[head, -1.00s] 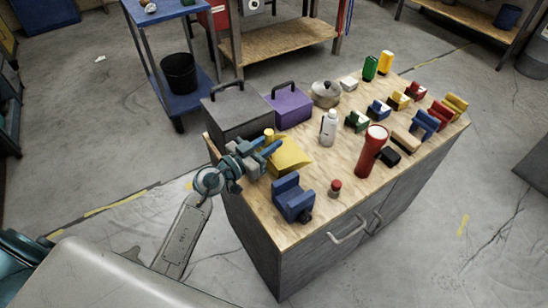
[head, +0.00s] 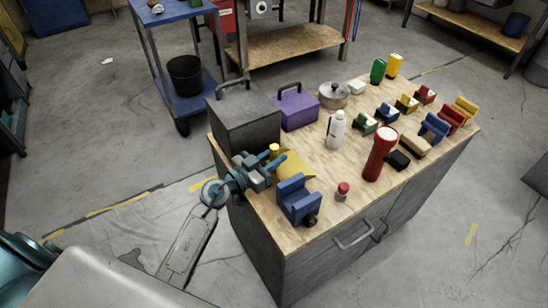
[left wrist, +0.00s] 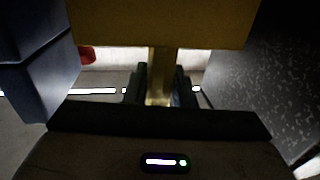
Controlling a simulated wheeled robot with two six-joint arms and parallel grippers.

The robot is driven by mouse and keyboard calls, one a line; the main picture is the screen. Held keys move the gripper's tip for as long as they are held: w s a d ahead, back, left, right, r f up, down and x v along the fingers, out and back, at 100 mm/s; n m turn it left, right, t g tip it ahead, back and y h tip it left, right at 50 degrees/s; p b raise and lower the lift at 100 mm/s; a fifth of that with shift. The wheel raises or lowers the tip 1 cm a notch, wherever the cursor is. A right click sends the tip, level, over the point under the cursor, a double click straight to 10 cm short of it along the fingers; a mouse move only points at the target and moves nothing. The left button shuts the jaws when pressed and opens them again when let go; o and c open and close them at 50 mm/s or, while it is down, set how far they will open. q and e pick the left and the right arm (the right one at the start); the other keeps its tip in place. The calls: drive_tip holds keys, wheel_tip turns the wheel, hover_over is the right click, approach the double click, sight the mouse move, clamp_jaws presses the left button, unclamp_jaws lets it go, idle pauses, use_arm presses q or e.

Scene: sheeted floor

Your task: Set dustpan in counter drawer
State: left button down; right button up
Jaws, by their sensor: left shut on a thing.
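The yellow dustpan (head: 296,166) is at the left edge of the counter top, between the dark grey toolbox and a blue vise-like block. My left gripper (head: 268,163) is at its near left side and partly hides it. In the left wrist view the dustpan's wide body (left wrist: 160,22) fills the top, and my left gripper (left wrist: 158,90) is shut on its narrow handle (left wrist: 159,68). Whether the dustpan touches the counter is unclear. The wooden-topped grey counter (head: 318,224) has front handles (head: 353,236); its front looks closed. My right gripper is out of view.
The dark grey toolbox (head: 243,117) and blue block (head: 298,200) stand close to the dustpan. A red flashlight (head: 380,155), white bottle (head: 336,130), red-capped item (head: 342,191) and several coloured blocks crowd the top. Floor before the counter is clear.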

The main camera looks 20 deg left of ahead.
use_arm(q)
drive_tip(key=shift+f, duration=0.1)
drive_tip(key=c, duration=1.2)
unclamp_jaws()
drive_tip(key=shift+c, duration=0.2)
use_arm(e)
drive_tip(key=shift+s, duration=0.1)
use_arm(q)
drive_tip(key=shift+s, duration=0.1)
drive_tip(key=v, duration=0.8)
drive_tip(key=shift+s+a, duration=0.15)
drive_tip(key=shift+s, duration=0.05)
drive_tip(key=shift+b+v, duration=0.45)
drive_tip(key=shift+v, duration=1.3)
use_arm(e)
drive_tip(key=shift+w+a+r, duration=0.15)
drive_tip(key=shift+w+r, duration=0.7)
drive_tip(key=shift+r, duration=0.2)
